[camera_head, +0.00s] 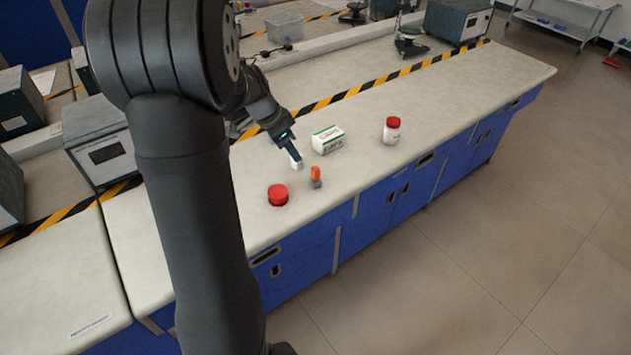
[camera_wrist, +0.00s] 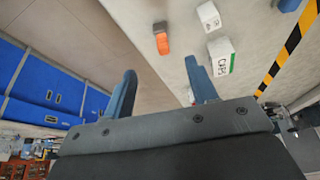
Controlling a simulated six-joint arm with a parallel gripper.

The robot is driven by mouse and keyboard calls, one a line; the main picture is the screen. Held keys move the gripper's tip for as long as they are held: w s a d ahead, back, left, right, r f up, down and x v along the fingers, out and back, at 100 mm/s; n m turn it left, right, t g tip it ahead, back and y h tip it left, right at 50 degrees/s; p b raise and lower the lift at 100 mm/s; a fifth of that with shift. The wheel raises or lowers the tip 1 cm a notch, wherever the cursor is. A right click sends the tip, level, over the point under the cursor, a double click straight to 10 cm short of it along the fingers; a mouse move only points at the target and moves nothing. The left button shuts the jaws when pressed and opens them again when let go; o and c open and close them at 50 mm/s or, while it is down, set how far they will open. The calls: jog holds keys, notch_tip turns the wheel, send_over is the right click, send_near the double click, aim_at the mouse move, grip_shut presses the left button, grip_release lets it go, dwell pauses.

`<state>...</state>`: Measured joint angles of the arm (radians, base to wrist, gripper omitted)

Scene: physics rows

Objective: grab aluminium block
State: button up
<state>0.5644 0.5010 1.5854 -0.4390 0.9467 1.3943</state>
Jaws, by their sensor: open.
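A small grey block, which looks like the aluminium block, stands with an orange piece (camera_head: 315,172) on the bench near its front edge. The grey part (camera_head: 317,184) is the lower part in the head view. In the wrist view the orange piece (camera_wrist: 163,45) and grey part (camera_wrist: 159,27) show ahead of the fingers; I cannot tell whether they are one object. My gripper (camera_wrist: 162,78) is open with nothing between its fingers. In the head view my gripper (camera_head: 290,147) is above the bench, behind and left of the grey block; my arm hides part of it.
A small white block (camera_head: 296,161) stands just below my gripper. A white and green box (camera_head: 328,139) is behind the grey block, a red-lidded jar (camera_head: 278,195) left of it. A red-capped white bottle (camera_head: 391,131) stands to the right. The bench's right part is clear.

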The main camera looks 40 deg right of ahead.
aim_at(313, 173)
jog(key=x, duration=1.2)
jog(key=shift+s+d+f, duration=0.15)
jog(key=shift+d+f, duration=0.65)
jog(key=shift+f, duration=0.3)
jog(key=shift+s+d+f, duration=0.15)
jog(key=shift+d+f, duration=0.65)
jog(key=shift+f, duration=0.3)
jog(key=shift+c, duration=0.4)
jog(key=c, duration=1)
